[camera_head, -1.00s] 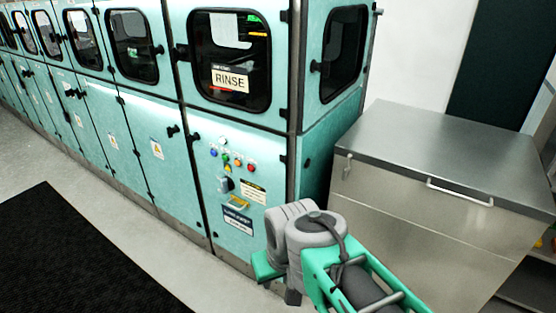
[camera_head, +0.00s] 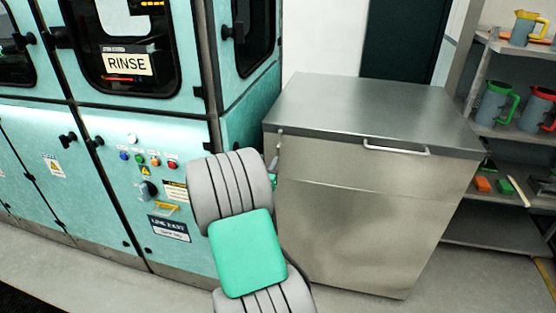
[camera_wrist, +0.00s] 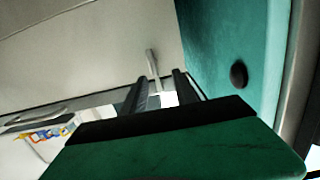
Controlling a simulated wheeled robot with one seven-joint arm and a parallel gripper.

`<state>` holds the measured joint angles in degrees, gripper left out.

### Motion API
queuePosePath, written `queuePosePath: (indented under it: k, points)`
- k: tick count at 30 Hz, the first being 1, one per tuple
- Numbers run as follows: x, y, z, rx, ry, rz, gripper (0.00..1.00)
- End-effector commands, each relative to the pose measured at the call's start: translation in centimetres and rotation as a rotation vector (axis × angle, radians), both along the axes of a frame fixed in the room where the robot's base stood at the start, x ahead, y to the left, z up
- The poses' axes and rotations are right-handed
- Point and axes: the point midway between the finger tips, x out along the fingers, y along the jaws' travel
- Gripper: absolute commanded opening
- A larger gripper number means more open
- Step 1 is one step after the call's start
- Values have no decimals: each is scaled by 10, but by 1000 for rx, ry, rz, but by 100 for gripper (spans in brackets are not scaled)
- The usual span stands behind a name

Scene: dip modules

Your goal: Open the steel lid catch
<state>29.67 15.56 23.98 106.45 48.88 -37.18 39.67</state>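The steel lid catch (camera_head: 278,138) is a small upright bar at the left front corner of the steel chest (camera_head: 352,230), just under its lid (camera_head: 370,110). The lid is down. In the wrist view the catch (camera_wrist: 152,63) is a short pale bar against the steel, just ahead of the gap between my fingertips. My gripper (camera_wrist: 160,84) is open, with two dark fingers apart and nothing seen between them. Whether a finger touches the catch, I cannot tell. In the head view my arm hides most of the gripper, which is close to the catch's lower end.
The teal rinse machine (camera_head: 160,110) stands close on the left of the chest. A pale lid handle (camera_head: 397,147) is on the chest's front. A shelf (camera_head: 500,130) with jugs is at the right. Floor (camera_head: 450,285) is clear in front of the chest.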

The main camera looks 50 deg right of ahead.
Motion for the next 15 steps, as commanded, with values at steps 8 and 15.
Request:
queuePosePath:
  k: [8,15]
  points:
    - [-1,-40,-3,-97,-28,0,35]
    - [16,-82,-4,-94,-26,-1,35]
